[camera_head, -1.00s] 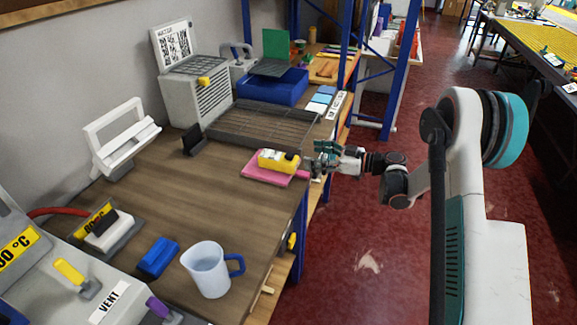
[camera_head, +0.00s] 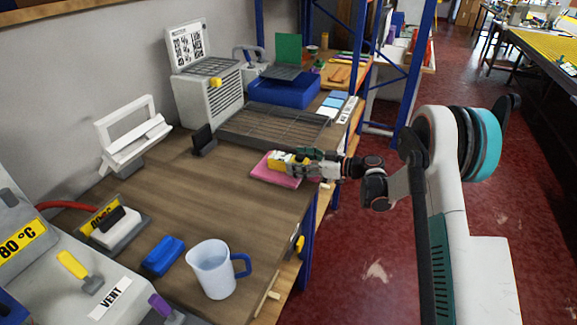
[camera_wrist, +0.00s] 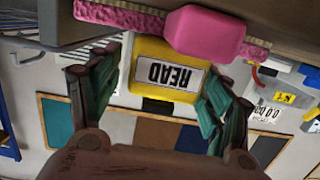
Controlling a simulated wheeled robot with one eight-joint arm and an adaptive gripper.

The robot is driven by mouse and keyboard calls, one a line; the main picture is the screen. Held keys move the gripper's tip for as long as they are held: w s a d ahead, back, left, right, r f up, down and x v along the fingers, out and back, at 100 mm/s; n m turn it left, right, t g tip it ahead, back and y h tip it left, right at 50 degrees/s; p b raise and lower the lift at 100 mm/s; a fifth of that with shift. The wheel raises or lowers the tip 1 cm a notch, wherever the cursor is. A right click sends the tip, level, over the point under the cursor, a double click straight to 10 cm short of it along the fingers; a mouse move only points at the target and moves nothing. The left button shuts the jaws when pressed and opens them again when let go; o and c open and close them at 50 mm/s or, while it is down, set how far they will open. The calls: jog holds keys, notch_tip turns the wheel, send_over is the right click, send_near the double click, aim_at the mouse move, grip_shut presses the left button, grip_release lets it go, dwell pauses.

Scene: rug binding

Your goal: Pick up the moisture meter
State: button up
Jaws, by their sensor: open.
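The moisture meter is a yellow block (camera_head: 275,162) on a pink pad (camera_head: 262,177) near the right edge of the workbench. In the wrist view, its yellow body (camera_wrist: 154,60) shows a white label reading READ, upside down. My gripper (camera_head: 297,162) is at the meter's right end, and its fingers partly hide it in the head view. In the wrist view, my gripper (camera_wrist: 162,82) is open, with one green finger on each side of the meter. I cannot tell whether either finger touches it. A pink rounded block (camera_wrist: 205,32) overlaps the view beside the meter.
A wire rack (camera_head: 270,128) lies behind the pad and a small black stand (camera_head: 204,140) is to its left. A mug (camera_head: 212,270) and a blue block (camera_head: 163,256) are nearer. Bare bench top (camera_head: 195,195) lies between. A blue shelf post (camera_head: 308,225) stands below the bench edge.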

aim_at(288, 158)
jog(key=b+x, duration=0.1)
jog(key=x, duration=0.2)
jog(key=shift+w+a, duration=0.1)
jog(key=shift+a, duration=0.3)
jog(key=c, duration=1.4)
jog(key=shift+r, duration=0.1)
